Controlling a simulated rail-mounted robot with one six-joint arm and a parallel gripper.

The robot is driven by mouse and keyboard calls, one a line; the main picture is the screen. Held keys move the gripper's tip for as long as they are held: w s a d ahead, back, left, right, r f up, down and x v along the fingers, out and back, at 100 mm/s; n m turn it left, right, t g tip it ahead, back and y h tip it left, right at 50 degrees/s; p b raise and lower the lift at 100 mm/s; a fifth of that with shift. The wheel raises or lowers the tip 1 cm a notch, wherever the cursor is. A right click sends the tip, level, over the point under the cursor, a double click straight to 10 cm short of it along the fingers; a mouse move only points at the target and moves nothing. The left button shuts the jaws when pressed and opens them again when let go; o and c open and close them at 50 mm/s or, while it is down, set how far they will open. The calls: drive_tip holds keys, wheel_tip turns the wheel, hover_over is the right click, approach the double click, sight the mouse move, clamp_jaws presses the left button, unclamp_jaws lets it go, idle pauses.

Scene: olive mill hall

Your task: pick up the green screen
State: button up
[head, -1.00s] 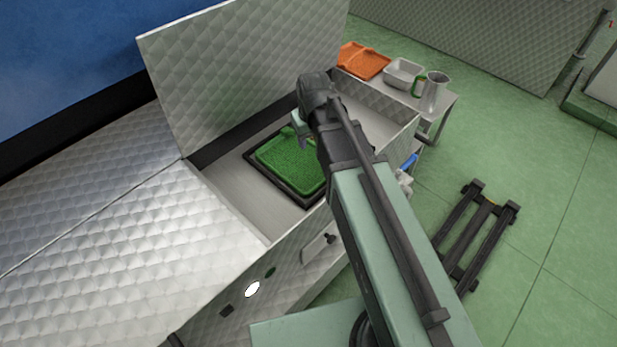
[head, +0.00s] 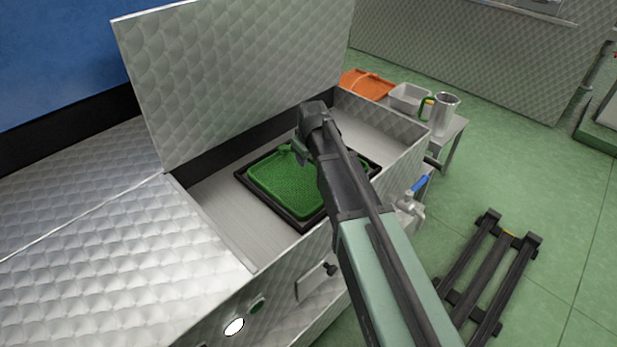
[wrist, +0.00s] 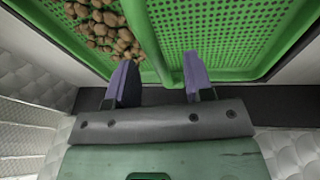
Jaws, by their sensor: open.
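The green screen (head: 285,186) is a perforated green tray lying in a black frame inside the open metal machine. My arm covers its right part in the head view. My gripper (head: 299,157) is at the screen's far edge, with the fingertips partly hidden. In the wrist view the green screen (wrist: 230,35) fills the top, with brown lumps on its left part. My gripper (wrist: 160,77) is open there, one purple finger on each side of a green bar or rim of the screen. I cannot tell whether the fingers touch it.
The raised metal lid (head: 235,75) stands behind the screen. The machine's front wall and a blue-handled valve (head: 418,186) are near my arm. A side table holds an orange tray (head: 366,83), a metal pan (head: 408,97) and a jug (head: 443,114). A black rack (head: 490,270) lies on the floor.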

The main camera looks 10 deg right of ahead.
sight(308, 172)
drive_tip(key=b+x, duration=0.4)
drive_tip(key=x, duration=0.1)
drive_tip(key=shift+d, duration=0.1)
drive_tip(key=shift+r, duration=0.2)
clamp_jaws()
